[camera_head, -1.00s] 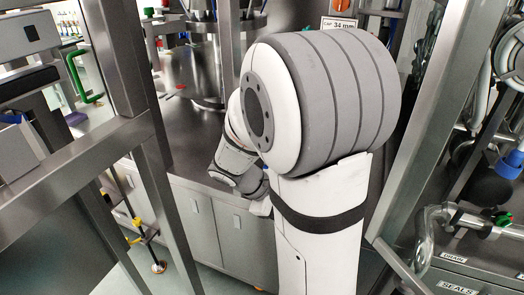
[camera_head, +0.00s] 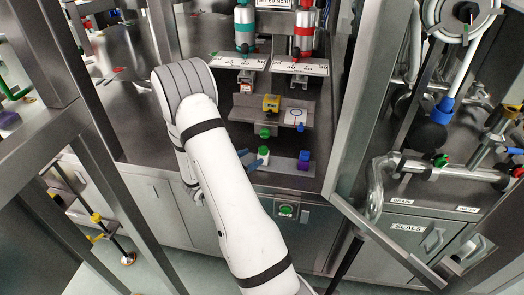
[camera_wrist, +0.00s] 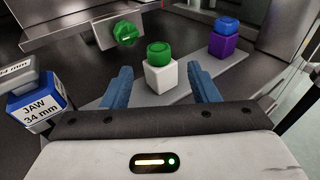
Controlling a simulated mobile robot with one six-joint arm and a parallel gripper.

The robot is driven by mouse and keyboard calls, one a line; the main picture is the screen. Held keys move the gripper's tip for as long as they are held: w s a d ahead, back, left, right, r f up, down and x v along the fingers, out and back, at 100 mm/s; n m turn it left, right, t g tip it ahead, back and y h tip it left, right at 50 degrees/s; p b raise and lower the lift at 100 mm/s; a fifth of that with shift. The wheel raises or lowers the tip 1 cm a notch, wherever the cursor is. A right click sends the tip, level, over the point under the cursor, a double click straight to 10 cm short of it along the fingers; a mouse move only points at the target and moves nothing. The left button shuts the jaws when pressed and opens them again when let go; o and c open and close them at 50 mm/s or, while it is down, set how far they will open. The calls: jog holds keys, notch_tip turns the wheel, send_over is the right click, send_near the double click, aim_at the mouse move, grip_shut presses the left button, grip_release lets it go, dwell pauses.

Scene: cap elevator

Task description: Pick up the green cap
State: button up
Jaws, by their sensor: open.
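A green cap (camera_wrist: 158,53) sits on top of a white block (camera_wrist: 161,77) in the wrist view. My gripper (camera_wrist: 158,68) is open, with its blue fingers apart on the near left and near right of the white block. Nothing is held. The cap lies just beyond the fingertips in this view; I cannot tell the exact gap. In the head view the green cap (camera_head: 263,150) shows small at the counter's front, with my gripper (camera_head: 248,159) just left of it. A second green piece (camera_wrist: 126,33) is mounted on a grey bracket.
A blue cap (camera_wrist: 228,25) on a purple block (camera_wrist: 222,46) stands to the right. A blue and white block marked JAW 34 mm (camera_wrist: 38,108) is at left. A grey shelf (camera_head: 240,114) with a yellow block (camera_head: 271,103) overhangs behind the green cap.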

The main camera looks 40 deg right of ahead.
aim_at(260, 152)
jog(key=p+x, duration=0.1)
jog(key=x, duration=0.3)
jog(key=shift+w+d+r, duration=0.1)
jog(key=shift+d, duration=0.25)
jog(key=c, duration=1)
